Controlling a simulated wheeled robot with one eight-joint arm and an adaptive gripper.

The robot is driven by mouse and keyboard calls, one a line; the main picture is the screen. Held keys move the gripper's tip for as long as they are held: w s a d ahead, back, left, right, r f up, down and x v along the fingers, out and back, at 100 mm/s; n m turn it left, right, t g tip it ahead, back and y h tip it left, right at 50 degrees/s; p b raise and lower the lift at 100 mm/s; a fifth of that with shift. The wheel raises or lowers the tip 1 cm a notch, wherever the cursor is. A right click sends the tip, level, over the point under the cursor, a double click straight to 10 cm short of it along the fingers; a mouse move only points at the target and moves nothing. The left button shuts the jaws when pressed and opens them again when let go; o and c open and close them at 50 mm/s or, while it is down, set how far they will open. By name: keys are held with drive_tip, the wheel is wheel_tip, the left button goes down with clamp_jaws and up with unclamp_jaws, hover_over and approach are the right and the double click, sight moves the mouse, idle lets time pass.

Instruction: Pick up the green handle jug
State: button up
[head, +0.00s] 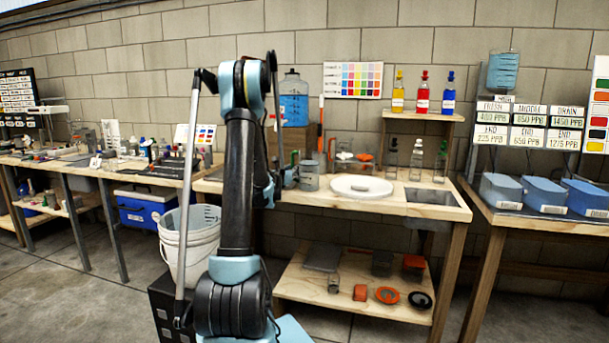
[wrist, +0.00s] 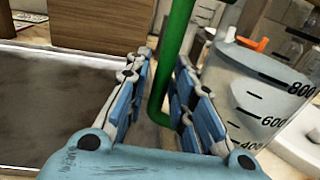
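The jug is a grey, translucent measuring vessel with black marks such as 800 and 600. It stands at the right of the wrist view (wrist: 250,90) and on the middle workbench in the head view (head: 309,177). Its green handle (wrist: 172,65) rises between the two blue-padded fingers of my gripper (wrist: 160,75). The fingers are apart, with a visible gap between the left finger and the handle. The handle is close to the right finger; I cannot tell whether they touch. In the head view my arm hides most of the gripper.
A white round lid (head: 362,187) lies right of the jug on the bench. A large blue-filled container (head: 293,98) stands behind. Several bottles stand farther right. A white bucket (head: 190,245) is below at the left. An orange item (wrist: 253,44) shows behind the jug.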

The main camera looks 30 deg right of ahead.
clamp_jaws()
drive_tip(key=shift+r, duration=0.2)
idle(0.4)
